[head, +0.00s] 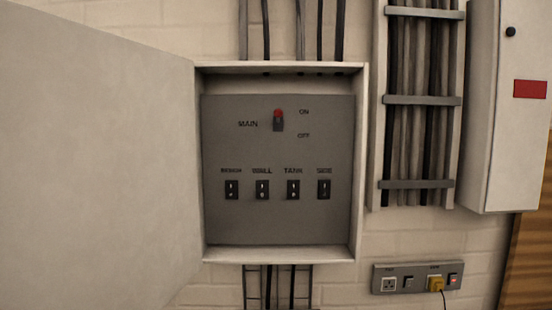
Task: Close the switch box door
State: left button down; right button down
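The switch box (358,165) is mounted on the wall at the middle of the head view. Its pale door (95,150) is swung wide open to the left, hinged on the box's left edge, and fills the left of the view. Inside is a grey panel (280,222) with a red-tipped main switch (278,120), which points up towards ON. Below it is a row of several small black switches (262,190) with labels above them. Neither of my grippers shows in the view.
Cables run up and down from the box. A cable rack (422,100) and a white cabinet (505,120) with a red label are on the right. The space before the box looks clear.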

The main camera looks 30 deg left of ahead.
aim_at(99, 210)
jog(key=k+u, duration=0.75)
jog(key=k+j+u, duration=0.2)
jog(key=k+u, duration=0.15)
